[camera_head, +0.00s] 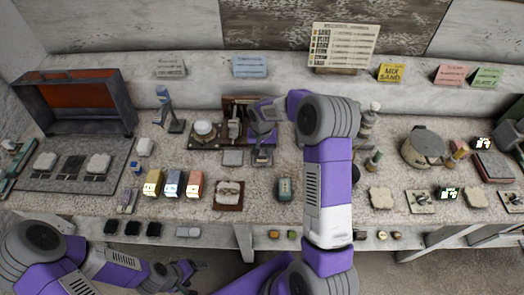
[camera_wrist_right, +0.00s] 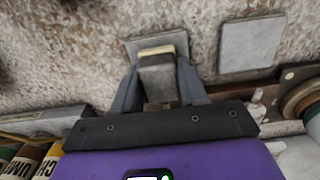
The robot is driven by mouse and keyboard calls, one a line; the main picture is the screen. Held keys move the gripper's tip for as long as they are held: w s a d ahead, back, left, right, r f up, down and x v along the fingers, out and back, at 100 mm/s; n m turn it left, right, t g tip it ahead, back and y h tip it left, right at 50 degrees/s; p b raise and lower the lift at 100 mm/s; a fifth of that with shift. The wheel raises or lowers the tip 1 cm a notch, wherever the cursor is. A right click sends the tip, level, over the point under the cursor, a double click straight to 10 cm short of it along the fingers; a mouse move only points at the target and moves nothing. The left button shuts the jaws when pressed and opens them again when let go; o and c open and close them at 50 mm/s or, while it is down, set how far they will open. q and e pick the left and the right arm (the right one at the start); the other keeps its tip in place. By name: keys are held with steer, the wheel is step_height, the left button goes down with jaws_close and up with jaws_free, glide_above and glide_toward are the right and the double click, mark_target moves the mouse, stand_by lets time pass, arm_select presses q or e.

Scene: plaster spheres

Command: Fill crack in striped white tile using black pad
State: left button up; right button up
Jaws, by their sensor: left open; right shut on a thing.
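My right gripper (camera_head: 263,150) reaches over the middle of the bench. In the right wrist view its fingers (camera_wrist_right: 160,85) are shut on a dark grey block (camera_wrist_right: 158,73) with a cream-coloured edge. Beneath or just beyond the block lies a grey square plate (camera_wrist_right: 178,42); I cannot tell whether they touch. A pale, dark-marked tile lies on a brown board (camera_head: 229,207) in front of the gripper. More tiles, pale (camera_head: 45,162) and dark (camera_head: 74,165), lie at the left. I cannot make out which tile is striped or cracked. My left gripper (camera_head: 188,272) is open and empty, low in front of the bench.
Several black pads (camera_head: 132,228) lie on the lower front shelf. Yellow (camera_head: 153,183), blue (camera_head: 174,183) and orange (camera_head: 195,184) containers stand left of the board. A grey plate (camera_head: 232,157) and a round-topped holder (camera_head: 204,131) are near the right gripper. A grey drum (camera_head: 425,147) stands right.

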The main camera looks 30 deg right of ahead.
steer(key=shift+r+p, duration=2)
steer(key=shift+r, duration=1.25)
steer(key=shift+f, duration=0.1)
steer(key=shift+s+a, duration=0.15)
steer(key=shift+a, duration=0.2)
steer(key=s+a+n, duration=0.2)
steer(key=a, duration=0.2)
steer(key=s+a+f+n+b, duration=0.1)
steer(key=s+a+n, duration=0.1)
steer(key=s+a, duration=0.1)
steer(key=s+a+f+n+b, duration=0.1)
steer(key=s+a+n, duration=0.1)
steer(key=s+a, duration=0.1)
steer(key=shift+s+a+f, duration=0.15)
steer(key=shift+s+a, duration=0.05)
steer(key=shift+a, duration=0.65)
steer(key=a+r+p, duration=0.4)
steer(key=r, duration=0.1)
steer(key=shift+w+d+f+b, duration=0.1)
steer(key=shift+w+f+b, duration=0.05)
steer(key=shift+f+b, duration=1.55)
steer(key=shift+w+f+b, duration=0.1)
steer(key=shift+f+b, duration=1.2)
steer(key=shift+f, duration=0.75)
